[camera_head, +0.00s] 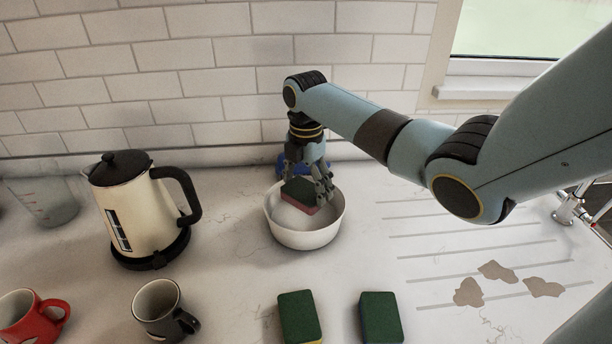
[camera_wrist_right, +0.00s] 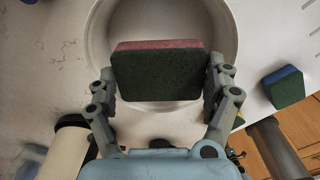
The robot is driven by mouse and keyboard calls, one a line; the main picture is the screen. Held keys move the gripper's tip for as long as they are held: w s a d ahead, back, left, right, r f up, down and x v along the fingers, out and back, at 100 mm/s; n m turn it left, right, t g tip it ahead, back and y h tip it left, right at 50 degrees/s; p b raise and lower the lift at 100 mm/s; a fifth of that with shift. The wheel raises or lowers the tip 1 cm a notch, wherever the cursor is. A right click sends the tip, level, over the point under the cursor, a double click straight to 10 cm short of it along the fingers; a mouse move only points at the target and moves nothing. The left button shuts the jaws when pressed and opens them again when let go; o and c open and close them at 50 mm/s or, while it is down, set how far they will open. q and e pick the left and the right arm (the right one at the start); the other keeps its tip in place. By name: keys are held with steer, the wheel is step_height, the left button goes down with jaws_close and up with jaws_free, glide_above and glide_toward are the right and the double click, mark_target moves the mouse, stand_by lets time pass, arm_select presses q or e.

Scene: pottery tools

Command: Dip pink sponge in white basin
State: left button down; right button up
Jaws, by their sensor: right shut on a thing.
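The pink sponge (camera_head: 299,194) has a dark green scouring side facing up and a pink side below. My right gripper (camera_head: 309,187) is shut on it, with one finger at each end. In the right wrist view the sponge (camera_wrist_right: 158,72) sits between the fingers of my right gripper (camera_wrist_right: 160,85). The white basin (camera_head: 304,238) stands on the counter below, and the sponge is within its rim in the head view. The basin (camera_wrist_right: 225,40) is also behind the sponge in the right wrist view. I cannot tell if the sponge touches the basin's bottom. My left gripper is not in view.
A cream kettle (camera_head: 130,210) stands left of the basin. A dark mug (camera_head: 158,308) and a red mug (camera_head: 22,318) are at the front left. Two green-topped sponges, one at left (camera_head: 299,316) and one at right (camera_head: 381,316), lie in front. A measuring jug (camera_head: 48,203) is far left.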

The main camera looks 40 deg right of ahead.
steer(key=shift+r, duration=1.75)
steer(key=shift+s, duration=0.1)
